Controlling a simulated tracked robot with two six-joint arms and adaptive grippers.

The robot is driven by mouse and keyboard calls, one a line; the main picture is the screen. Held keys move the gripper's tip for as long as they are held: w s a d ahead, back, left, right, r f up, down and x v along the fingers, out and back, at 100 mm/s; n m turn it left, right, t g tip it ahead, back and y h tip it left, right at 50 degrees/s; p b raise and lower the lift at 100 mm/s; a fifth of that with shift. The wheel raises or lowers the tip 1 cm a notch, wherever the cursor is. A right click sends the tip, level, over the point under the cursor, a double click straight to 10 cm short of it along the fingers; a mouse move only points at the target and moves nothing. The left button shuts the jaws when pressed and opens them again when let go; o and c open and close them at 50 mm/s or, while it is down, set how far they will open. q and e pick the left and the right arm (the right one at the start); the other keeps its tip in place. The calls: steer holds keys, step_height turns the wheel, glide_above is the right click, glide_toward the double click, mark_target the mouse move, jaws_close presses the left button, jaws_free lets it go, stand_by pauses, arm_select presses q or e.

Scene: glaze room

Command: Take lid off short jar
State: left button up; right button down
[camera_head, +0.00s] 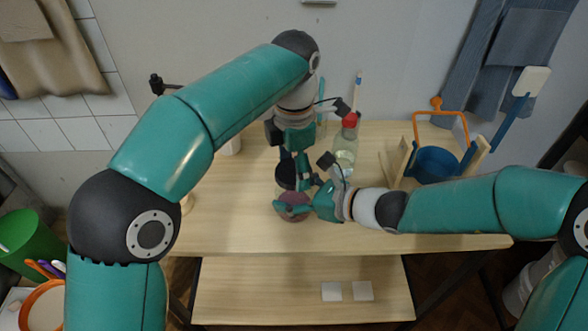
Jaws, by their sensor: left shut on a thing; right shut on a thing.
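A short mauve jar (294,213) stands near the front middle of the wooden table. My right gripper (300,198) reaches in from the right and is shut on the jar's side; its fingers hide part of the jar. A dark blue, nearly black lid (286,176) shows just behind and above the jar in the picture. My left gripper (292,164) comes down from above and is shut on this lid. The fingers crowd together here, so I cannot tell how wide the gap between lid and jar is.
A clear bottle with a red cap (349,120) stands close behind my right gripper. A blue bucket with an orange handle (434,163) sits on the right of the table (231,228). The table's left front is clear.

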mark_target(294, 171)
arm_select(q)
steer(key=shift+r, duration=0.15)
steer(key=shift+r, duration=2)
arm_select(e)
jaws_free()
